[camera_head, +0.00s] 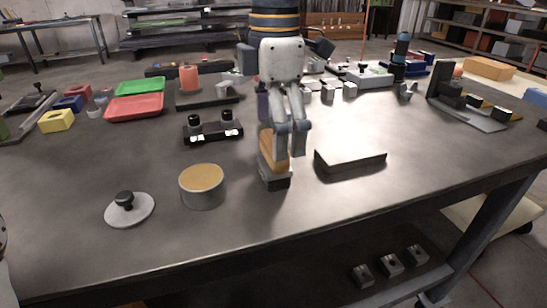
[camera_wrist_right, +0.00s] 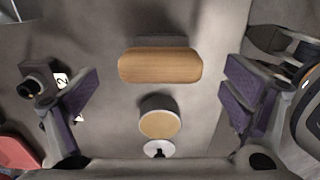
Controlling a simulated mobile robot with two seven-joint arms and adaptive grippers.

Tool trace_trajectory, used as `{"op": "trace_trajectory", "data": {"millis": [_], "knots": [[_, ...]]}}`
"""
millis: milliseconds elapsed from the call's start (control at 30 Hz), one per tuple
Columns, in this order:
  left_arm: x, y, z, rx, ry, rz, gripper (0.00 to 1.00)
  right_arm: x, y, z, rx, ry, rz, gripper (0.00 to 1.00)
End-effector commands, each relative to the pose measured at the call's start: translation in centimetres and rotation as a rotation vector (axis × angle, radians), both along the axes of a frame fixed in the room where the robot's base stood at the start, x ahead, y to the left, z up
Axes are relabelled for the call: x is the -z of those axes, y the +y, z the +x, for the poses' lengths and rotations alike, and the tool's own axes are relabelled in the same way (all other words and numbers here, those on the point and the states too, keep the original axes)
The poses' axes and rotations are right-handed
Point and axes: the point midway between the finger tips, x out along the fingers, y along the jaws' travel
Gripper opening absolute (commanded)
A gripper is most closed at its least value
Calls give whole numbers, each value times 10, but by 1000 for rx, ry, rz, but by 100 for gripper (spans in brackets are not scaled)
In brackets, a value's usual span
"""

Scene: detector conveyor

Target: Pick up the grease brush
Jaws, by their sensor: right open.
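What I take to be the grease brush, a block with a wooden upper part and a dark base, stands on the table below my right gripper in the head view (camera_head: 268,152). In the right wrist view the brush (camera_wrist_right: 160,65) shows from above as a rounded wooden bar. My right gripper (camera_head: 292,128) points down, open and empty, its fingers partly covering the brush. In the wrist view the purple pads of my right gripper (camera_wrist_right: 160,98) are wide apart, with the brush beyond the gap between them. I cannot tell whether they touch it. My left gripper is not in view.
A round tin (camera_head: 203,188) with a tan top and a grey lid (camera_head: 130,209) with a black knob lie left of the brush. A dark flat block (camera_head: 350,160) lies close on the right. A black two-knob fixture (camera_head: 213,130) stands behind. The front table is mostly clear.

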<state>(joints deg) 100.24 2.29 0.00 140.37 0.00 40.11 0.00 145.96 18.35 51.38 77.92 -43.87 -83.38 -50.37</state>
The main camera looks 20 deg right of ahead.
Motion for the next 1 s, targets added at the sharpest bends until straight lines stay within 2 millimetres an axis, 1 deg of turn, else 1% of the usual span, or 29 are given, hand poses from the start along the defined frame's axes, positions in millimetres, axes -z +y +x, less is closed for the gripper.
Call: {"op": "trace_trajectory", "data": {"millis": [100, 200, 300, 433, 467, 500, 567, 600, 667, 700, 1000], "knots": [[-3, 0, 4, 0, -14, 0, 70, 22, 1, -2, -1, 1, 1, 94], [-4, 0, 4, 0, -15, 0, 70, 36, 1, -2, -1, 0, 0, 94], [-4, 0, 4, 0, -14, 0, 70, 40, 1, -1, 0, -2, 1, 94], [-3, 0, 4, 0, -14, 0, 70, 40, 1, -1, 0, -2, 1, 94], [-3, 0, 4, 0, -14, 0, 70, 40, 1, -1, 0, -2, 0, 90], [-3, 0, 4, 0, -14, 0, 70, 40, 1, -1, 0, -2, 0, 81], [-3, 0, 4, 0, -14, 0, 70, 40, 1, -1, 0, -1, 0, 67], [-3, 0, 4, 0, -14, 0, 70, 40, 1, -1, 0, -1, 0, 58], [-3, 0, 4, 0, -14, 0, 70, 40, 1, -1, 0, -1, 0, 44], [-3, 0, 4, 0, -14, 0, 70, 40, 1, -1, 0, -1, 0, 40], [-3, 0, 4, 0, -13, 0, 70, 38, 1, -1, 0, -1, 0, 40]]}}
